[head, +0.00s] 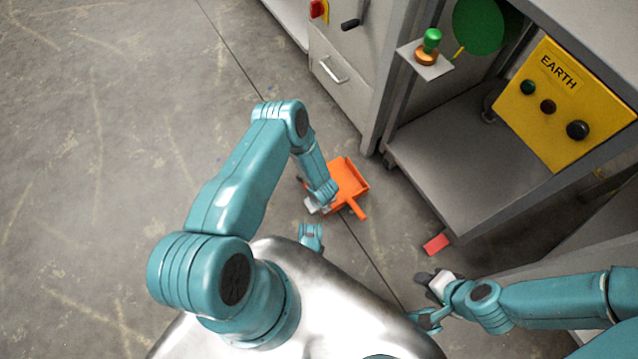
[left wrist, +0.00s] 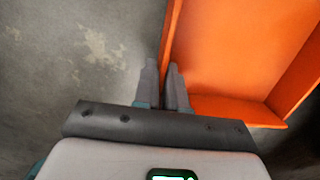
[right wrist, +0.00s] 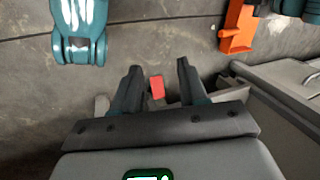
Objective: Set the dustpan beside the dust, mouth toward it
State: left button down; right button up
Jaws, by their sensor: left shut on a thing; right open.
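The orange dustpan (head: 349,180) is at the floor in front of the cabinets in the head view, its handle pointing to the lower right. My left gripper (left wrist: 162,68) is shut on the dustpan's side wall in the left wrist view, where the orange pan (left wrist: 235,50) fills the right side. The dustpan also shows at the top of the right wrist view (right wrist: 238,27). My right gripper (head: 434,277) is open and empty, low at the right, away from the dustpan; its spread fingers show in the right wrist view (right wrist: 158,75). I cannot make out the dust with certainty.
A flat red piece (head: 436,244) lies on the floor near the cabinet corner. Grey drawers (head: 340,80) and an open booth (head: 450,165) with a yellow EARTH panel (head: 567,100) stand behind and right. The scuffed concrete floor (head: 110,130) at left is clear.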

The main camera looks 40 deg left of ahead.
pick_arm(q)
jog(key=shift+f+b, duration=0.5)
jog(key=shift+f, duration=1)
pick_arm(e)
jog(key=shift+w+d+f, duration=0.1)
jog(key=shift+w+f, duration=0.5)
jog(key=shift+f, duration=0.25)
pick_arm(q)
jog(key=shift+f, duration=0.2)
jog(key=c, duration=1.2)
grip_release()
jog(key=shift+r, duration=0.1)
pick_arm(e)
jog(key=shift+f, duration=0.1)
